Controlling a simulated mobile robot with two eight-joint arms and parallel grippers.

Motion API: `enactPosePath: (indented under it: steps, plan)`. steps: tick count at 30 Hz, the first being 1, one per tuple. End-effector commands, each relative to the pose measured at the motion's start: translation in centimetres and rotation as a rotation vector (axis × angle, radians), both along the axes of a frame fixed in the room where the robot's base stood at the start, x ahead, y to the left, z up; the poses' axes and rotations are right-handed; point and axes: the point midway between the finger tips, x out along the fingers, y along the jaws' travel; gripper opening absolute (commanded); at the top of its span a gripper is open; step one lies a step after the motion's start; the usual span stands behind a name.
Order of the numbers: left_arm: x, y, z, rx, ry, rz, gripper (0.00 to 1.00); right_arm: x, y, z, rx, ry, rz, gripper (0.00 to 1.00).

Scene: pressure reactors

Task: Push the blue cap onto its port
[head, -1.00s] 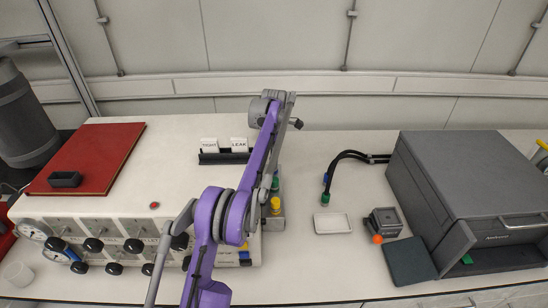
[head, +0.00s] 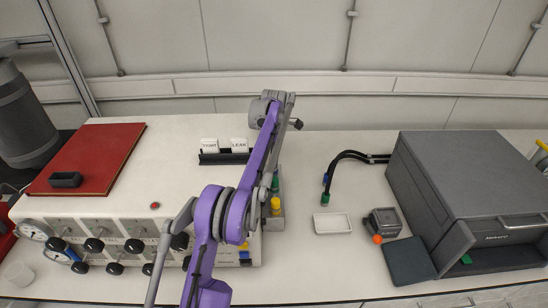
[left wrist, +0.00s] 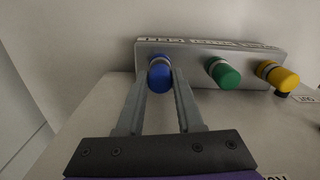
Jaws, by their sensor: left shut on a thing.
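The blue cap (left wrist: 159,77) is in the left wrist view, at the left end of a grey port block (left wrist: 196,48). A pale ring shows at its far end against the block; I cannot tell how far it is seated. My left gripper (left wrist: 160,84) is shut on the blue cap, one finger on each side. In the head view, my purple arm hides the blue cap and the fingers. The port block (head: 278,222) shows there just right of my arm. My right gripper is not in view.
A green cap (left wrist: 222,73) and a yellow cap (left wrist: 277,75) sit to the right on the same block. A white tray (head: 333,230), black hoses (head: 345,158) and a large grey box (head: 470,180) stand further right. Bench between block and tray is clear.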

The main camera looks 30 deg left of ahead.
Motion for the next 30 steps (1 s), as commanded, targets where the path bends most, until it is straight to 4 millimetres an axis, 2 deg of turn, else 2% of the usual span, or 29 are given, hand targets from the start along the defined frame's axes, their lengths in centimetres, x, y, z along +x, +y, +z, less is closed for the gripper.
enactPosePath:
  steps: [13, 30]
  plan:
    - [0.0, 0.0, 0.0, 0.0, 0.0, 0.0, 0.0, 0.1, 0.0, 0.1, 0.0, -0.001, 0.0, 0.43]
    - [0.0, 0.0, -1.1, 0.0, 0.0, 0.0, 0.0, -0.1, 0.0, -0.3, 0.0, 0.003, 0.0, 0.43]
